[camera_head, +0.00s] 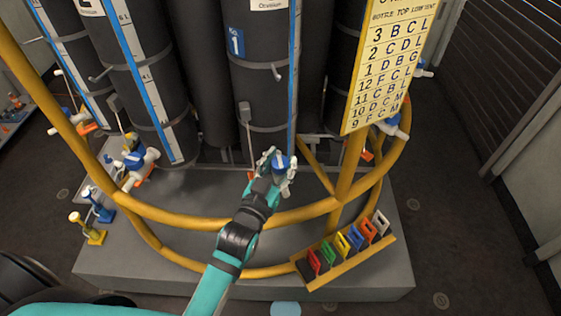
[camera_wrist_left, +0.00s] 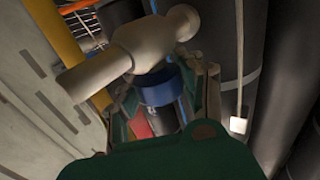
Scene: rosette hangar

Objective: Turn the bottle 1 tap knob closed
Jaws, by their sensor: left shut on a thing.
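Bottle 1 is a tall dark cylinder (camera_head: 262,75) with a blue label marked 1, at the top centre of the head view. Its blue tap knob (camera_head: 281,162) shows low in front of it, beside a pale tap body. My left gripper (camera_head: 273,160) reaches over the yellow rail and has its fingers around the knob. In the left wrist view the blue knob (camera_wrist_left: 156,88) sits between the fingers of my left gripper (camera_wrist_left: 165,95), below the pale tap body (camera_wrist_left: 140,48). The fingers partly hide the knob, and I cannot tell its turn angle. My right gripper is not in view.
A curved yellow rail (camera_head: 180,217) rings the grey plinth (camera_head: 130,262). Other dark bottles and a tap (camera_head: 135,160) stand at left. A yellow chart (camera_head: 388,60) stands at right. A rack (camera_head: 345,262) of coloured tags hangs at the front right rail.

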